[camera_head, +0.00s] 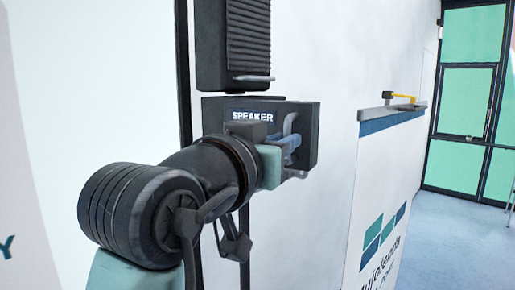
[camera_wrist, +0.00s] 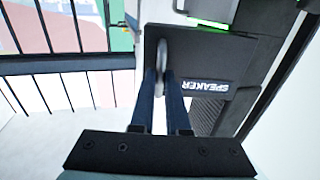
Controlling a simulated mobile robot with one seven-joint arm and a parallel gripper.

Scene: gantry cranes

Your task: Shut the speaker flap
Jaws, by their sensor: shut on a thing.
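The speaker flap (camera_head: 305,118) is a dark panel with a white-on-blue "SPEAKER" label, on a dark unit on the white wall. It also shows, upside down, in the wrist view (camera_wrist: 190,42). A grey loop handle (camera_wrist: 163,55) stands on its face. My gripper (camera_head: 290,150) is at the handle, with its two blue fingers (camera_wrist: 162,82) on either side of it, shut on it. In the head view my wrist and gripper hide the flap's lower left part. How far the flap stands open I cannot tell.
A ribbed dark box (camera_head: 247,40) with a small bar handle hangs just above the flap. Further right, a ledge (camera_head: 392,118) with a yellow-handled item juts from a white panel. Open blue floor (camera_head: 440,220) lies at the right, before a framed glass wall (camera_head: 468,100).

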